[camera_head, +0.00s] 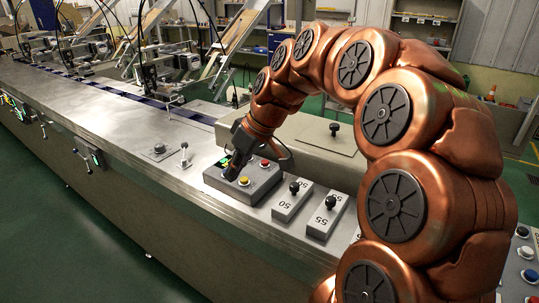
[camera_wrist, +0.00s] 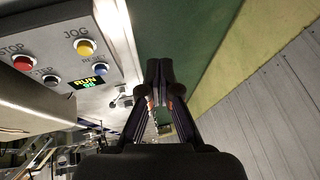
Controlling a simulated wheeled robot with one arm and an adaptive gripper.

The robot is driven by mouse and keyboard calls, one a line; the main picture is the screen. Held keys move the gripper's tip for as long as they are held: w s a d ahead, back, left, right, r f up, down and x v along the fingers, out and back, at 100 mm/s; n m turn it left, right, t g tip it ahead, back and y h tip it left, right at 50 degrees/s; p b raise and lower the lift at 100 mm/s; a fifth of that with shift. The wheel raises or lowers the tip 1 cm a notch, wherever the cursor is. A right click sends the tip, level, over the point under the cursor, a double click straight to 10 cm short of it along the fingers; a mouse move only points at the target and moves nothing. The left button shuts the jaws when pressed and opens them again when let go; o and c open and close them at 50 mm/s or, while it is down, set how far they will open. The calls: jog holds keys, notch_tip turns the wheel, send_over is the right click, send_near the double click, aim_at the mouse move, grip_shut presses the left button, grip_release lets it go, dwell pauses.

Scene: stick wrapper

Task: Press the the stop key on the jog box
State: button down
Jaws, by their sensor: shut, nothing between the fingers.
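The jog box (camera_head: 262,190) is a grey box on the steel counter. In the wrist view its sloped face (camera_wrist: 58,45) shows at upper left. The red stop key (camera_wrist: 24,63), its label partly cut off, is near the left edge there; it also shows in the head view (camera_head: 265,162). The yellow jog key (camera_wrist: 86,47) is to its right. My gripper (camera_head: 231,176) is dark, shut and empty, pointing down at the left part of the box. In the wrist view the fingertips (camera_wrist: 160,66) lie right of the box, apart from the red key. Contact cannot be told.
A display (camera_wrist: 87,83) reads RUN, and a blue key (camera_wrist: 73,69) and a black key (camera_wrist: 50,81) are nearby. A small lever (camera_head: 184,155) stands left. The counter's left stretch is mostly clear.

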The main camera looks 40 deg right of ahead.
jog(key=w+d+r+t, duration=0.2)
jog(key=d, duration=0.8)
jog(key=w+d+r+t+h, duration=0.1)
jog(key=w+d+t, duration=0.1)
jog(key=d, duration=0.8)
jog(key=shift+w+d+r, duration=0.2)
jog(key=shift+d+r, duration=0.1)
jog(key=shift+r, duration=0.05)
jog(key=p, duration=0.3)
send_over(265, 162)
jog(key=d, duration=0.1)
jog(key=f, duration=0.7)
jog(key=shift+s, duration=0.4)
notch_tip(265, 162, down, 3)
jog(key=shift+r+p, duration=0.1)
jog(key=shift+p, duration=0.5)
jog(key=shift+f, duration=0.8)
